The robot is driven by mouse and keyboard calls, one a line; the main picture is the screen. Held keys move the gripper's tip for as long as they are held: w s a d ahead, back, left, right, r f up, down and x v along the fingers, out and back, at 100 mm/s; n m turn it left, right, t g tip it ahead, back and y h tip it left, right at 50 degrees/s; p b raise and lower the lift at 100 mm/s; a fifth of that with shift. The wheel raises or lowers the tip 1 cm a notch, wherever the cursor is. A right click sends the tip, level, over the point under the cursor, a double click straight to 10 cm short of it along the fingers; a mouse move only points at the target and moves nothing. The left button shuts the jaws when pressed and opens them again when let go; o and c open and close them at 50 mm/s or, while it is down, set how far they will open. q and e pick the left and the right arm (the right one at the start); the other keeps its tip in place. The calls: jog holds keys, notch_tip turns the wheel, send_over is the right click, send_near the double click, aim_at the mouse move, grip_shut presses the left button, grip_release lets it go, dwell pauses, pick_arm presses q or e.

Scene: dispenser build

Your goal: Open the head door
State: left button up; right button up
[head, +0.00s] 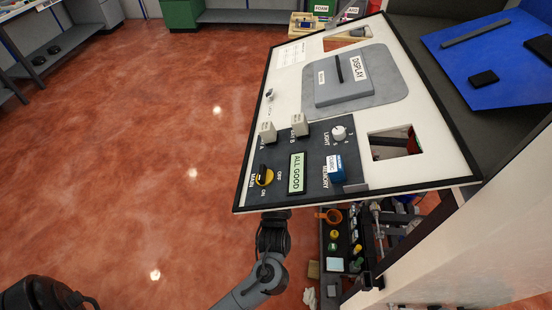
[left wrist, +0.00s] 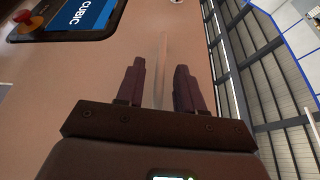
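A pale panel with a dark rim (head: 285,105) fills the middle of the head view. It carries a grey display block and a dark control board. I cannot tell which surface is the head door. An arm, apparently my left, reaches up from below to the panel's near edge; its gripper is hidden there. In the left wrist view my left gripper (left wrist: 160,82) points at a broad beige surface (left wrist: 70,90). Its two fingers are apart, with a thin pale upright bar (left wrist: 161,65) between them. Contact with the bar cannot be told. My right gripper is out of view.
A pale wall panel (head: 480,245) stands at the right, with knobs and small parts (head: 345,235) beneath the tilted panel. A blue board (head: 495,65) lies at the upper right. The red-brown floor (head: 150,130) on the left is clear.

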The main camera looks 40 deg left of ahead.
pick_arm(q)
jog(key=shift+x, duration=1)
jog(key=shift+c, duration=0.3)
grip_shut()
